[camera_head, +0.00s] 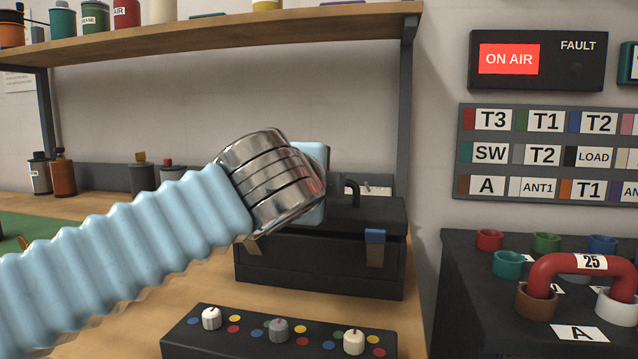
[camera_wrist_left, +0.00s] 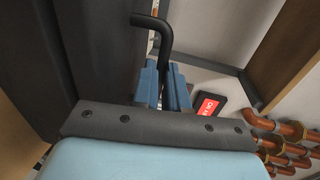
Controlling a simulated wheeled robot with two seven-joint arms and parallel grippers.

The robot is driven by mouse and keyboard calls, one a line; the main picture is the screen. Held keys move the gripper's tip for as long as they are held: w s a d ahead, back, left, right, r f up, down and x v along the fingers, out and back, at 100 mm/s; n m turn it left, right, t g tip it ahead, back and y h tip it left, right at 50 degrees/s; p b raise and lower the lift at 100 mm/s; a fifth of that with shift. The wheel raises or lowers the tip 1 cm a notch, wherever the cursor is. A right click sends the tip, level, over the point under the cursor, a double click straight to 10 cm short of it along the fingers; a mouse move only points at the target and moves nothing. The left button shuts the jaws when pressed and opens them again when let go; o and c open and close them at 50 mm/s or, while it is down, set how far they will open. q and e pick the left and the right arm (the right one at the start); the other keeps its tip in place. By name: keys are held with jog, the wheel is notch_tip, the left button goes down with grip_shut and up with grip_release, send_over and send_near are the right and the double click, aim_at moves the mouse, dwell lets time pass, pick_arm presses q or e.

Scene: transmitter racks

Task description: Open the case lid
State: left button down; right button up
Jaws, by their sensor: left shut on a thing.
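The black case (camera_head: 320,270) stands on the wooden bench in the head view, with its dark lid (camera_head: 380,213) lying over the body and a dark seam between them. A latch with a blue tab (camera_head: 375,237) is on its front right; my wrist covers the left part of the lid. A bent black handle (camera_head: 350,187) shows behind my gripper and also in the left wrist view (camera_wrist_left: 152,24). My left gripper (camera_wrist_left: 165,75) is shut on the handle, with the bar between its blue fingers. My right gripper is not in view.
A control box (camera_head: 280,330) with several knobs sits in front of the case. A shelf (camera_head: 220,38) with jars runs above, its post (camera_head: 405,110) behind the case. A patch panel (camera_head: 515,315) with a red U-link (camera_head: 580,264) stands to the right.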

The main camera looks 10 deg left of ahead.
pick_arm(q)
jog(key=shift+w+r+p, duration=0.2)
jog(key=shift+r+p, duration=0.1)
jog(key=shift+r, duration=0.3)
jog(key=shift+g, duration=0.6)
jog(key=w+r+p, duration=0.1)
jog(key=p, duration=0.1)
jog(key=w+r+p, duration=0.1)
jog(key=r+p, duration=0.1)
jog(key=p, duration=0.1)
jog(key=shift+w+r, duration=0.15)
jog(key=shift+r, duration=0.05)
jog(key=shift+w+r+g+p, duration=0.15)
jog(key=shift+w+g+p, duration=0.15)
jog(key=shift+w+g, duration=0.3)
jog(key=shift+w+r+g, duration=0.5)
jog(key=shift+w+g, duration=0.3)
jog(key=shift+g, duration=0.1)
jog(key=c, duration=1.2)
grip_release()
jog(key=shift+o, duration=0.2)
jog(key=shift+s, duration=0.1)
jog(key=v, duration=1.3)
jog(key=shift+s+r, duration=0.25)
